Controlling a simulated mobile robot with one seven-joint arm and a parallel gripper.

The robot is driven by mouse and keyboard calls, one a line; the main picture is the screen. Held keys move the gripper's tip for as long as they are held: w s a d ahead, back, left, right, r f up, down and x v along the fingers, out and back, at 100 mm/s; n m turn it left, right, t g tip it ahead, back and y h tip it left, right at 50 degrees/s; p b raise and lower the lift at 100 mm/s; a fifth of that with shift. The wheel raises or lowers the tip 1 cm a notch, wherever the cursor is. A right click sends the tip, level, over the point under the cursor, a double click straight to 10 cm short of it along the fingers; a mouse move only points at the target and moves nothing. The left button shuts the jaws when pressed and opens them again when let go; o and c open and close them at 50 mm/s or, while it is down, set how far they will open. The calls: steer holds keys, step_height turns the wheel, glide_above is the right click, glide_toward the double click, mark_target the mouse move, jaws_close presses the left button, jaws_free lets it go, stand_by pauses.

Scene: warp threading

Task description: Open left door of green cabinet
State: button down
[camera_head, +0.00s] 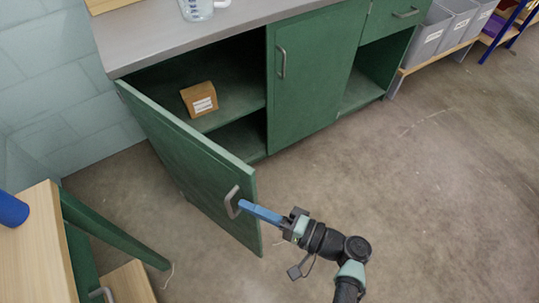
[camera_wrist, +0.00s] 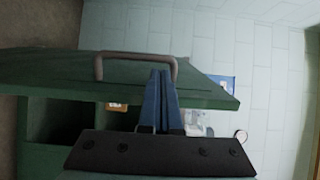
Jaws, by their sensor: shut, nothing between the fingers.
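The green cabinet's left door (camera_head: 190,160) stands wide open, swung out toward me from its hinge side at the left. Its grey bar handle (camera_head: 232,203) is near the door's free edge. My gripper (camera_head: 243,205) is shut with its blue fingers together, and the tips are at the handle. In the wrist view, the door (camera_wrist: 50,68) crosses the picture, and the blue fingers (camera_wrist: 161,75) reach the handle (camera_wrist: 135,54) near one end. I cannot tell whether they touch it. The cabinet's right door (camera_head: 315,75) is shut.
A small cardboard box (camera_head: 199,99) sits on the cabinet's inner shelf. A clear jug (camera_head: 198,9) stands on the grey worktop (camera_head: 160,45). A wooden-topped piece of furniture (camera_head: 38,240) stands at lower left. Grey bins (camera_head: 432,35) are at upper right. The concrete floor at right is clear.

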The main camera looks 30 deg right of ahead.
steer(key=shift+w+a, duration=0.4)
steer(key=shift+w, duration=0.2)
steer(key=s+a+m+t+h+p, duration=0.2)
steer(key=s+a+m+h, duration=0.1)
steer(key=a, duration=1.4)
steer(key=shift+a+h, duration=0.15)
steer(key=shift+h, duration=0.65)
